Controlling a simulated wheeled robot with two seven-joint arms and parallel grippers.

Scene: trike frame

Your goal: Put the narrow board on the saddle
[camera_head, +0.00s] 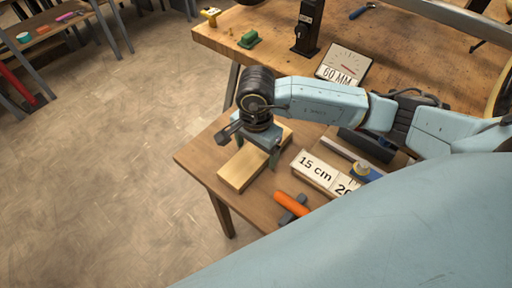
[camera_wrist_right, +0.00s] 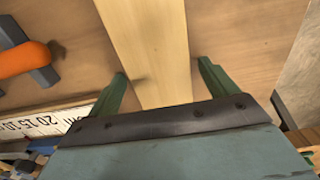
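A light wooden board (camera_head: 240,170) lies flat on the small wooden side table. My right gripper (camera_head: 249,148) is over the board's middle, fingers pointing down. In the right wrist view, the board (camera_wrist_right: 148,40) runs between the two green fingers of my right gripper (camera_wrist_right: 160,72). The fingers stand apart on either side of it, with a small gap at the right finger; contact at the left finger is unclear. The far part of the board is partly hidden by the gripper. I cannot make out a saddle for certain in either view. My left gripper is not in view.
An orange-handled tool (camera_head: 292,204) and a white ruler sign (camera_head: 316,170) lie right of the board. Open floor lies left.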

